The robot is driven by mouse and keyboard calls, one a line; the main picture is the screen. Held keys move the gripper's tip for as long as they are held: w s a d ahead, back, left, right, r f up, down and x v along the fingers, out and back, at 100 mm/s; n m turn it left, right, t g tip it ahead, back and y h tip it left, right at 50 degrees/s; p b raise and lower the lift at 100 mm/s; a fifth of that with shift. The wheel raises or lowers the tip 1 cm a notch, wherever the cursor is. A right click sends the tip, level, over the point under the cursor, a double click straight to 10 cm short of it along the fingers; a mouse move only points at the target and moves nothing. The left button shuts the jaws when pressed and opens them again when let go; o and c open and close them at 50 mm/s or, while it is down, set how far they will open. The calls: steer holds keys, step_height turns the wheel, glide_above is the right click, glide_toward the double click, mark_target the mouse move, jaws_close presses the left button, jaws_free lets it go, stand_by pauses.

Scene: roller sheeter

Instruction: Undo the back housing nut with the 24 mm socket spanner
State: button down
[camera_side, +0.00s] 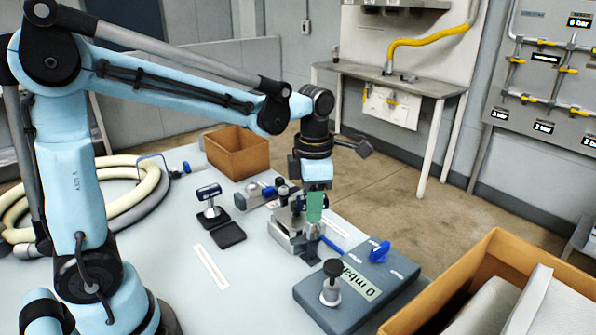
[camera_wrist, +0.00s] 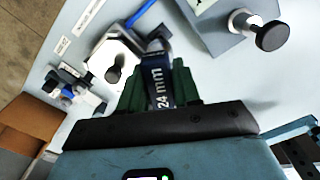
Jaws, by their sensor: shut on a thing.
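My gripper (camera_side: 315,205) has green fingers and points down over the metal housing (camera_side: 288,238). In the wrist view its fingers (camera_wrist: 160,75) are shut on the 24 mm socket spanner (camera_wrist: 158,88), a dark blue tool with "24 mm" in white. The spanner's lower end (camera_side: 313,230) is at the right side of the housing in the side view. The housing's pale top and a black knob (camera_wrist: 113,74) show left of the spanner in the wrist view. The back housing nut is not visible, so I cannot tell whether the socket sits on it.
A grey-blue box (camera_side: 345,302) reading "0 mbar", with a blue valve and black knob, stands close at the right. Another upright tool (camera_side: 209,195) and a black tray (camera_side: 228,235) are at the left. Cardboard boxes stand behind (camera_side: 237,150) and front right (camera_side: 500,250).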

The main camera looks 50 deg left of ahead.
steer(key=shift+n, duration=1.3)
steer(key=shift+m, duration=0.5)
steer(key=shift+m, duration=0.4)
steer(key=shift+m, duration=0.4)
